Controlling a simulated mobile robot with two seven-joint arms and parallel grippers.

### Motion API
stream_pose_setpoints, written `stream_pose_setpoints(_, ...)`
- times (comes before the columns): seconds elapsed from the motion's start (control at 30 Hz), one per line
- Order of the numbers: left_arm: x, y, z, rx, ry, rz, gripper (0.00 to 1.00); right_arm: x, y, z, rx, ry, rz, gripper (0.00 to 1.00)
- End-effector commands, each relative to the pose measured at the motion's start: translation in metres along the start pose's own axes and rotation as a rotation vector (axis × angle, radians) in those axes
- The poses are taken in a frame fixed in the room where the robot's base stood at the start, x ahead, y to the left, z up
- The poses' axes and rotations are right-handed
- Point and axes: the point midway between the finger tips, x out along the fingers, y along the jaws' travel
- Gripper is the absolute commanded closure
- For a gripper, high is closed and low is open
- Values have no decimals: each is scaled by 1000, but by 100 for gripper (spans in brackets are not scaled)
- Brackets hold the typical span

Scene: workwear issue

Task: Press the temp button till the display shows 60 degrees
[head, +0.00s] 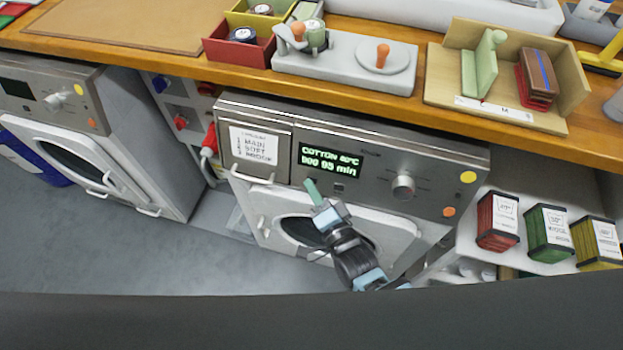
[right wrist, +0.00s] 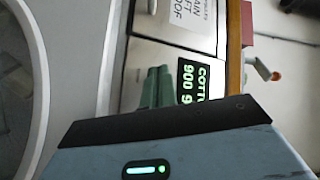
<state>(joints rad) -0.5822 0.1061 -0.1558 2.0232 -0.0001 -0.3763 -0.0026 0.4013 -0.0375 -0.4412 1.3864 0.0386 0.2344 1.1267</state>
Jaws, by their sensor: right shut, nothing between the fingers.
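The middle washing machine's display (head: 331,161) is lit with green text. Its top line reads COTTON and a degree value whose first digit is too small to read surely; the line below ends in 95 min. Part of the display (right wrist: 188,82) also shows sideways in the right wrist view. A small button (head: 339,187) sits just below the display; its label cannot be read. My right gripper (head: 311,188) is shut and empty, its green fingertips in front of the panel below the display's left part. The fingertips (right wrist: 157,87) appear beside the display in the right wrist view. Contact cannot be told.
A round knob (head: 403,186) is right of the display. A labelled drawer front (head: 252,148) is left of it. The round door (head: 300,230) is below. The wooden worktop (head: 420,110) overhangs above. Coloured boxes (head: 548,232) stand on a shelf at right.

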Motion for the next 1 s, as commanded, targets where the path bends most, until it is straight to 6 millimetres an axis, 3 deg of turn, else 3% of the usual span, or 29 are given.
stream_pose_setpoints(1.0,-5,0,-10,2,14,-1,37,-10,-8,7,0,0,0,100)
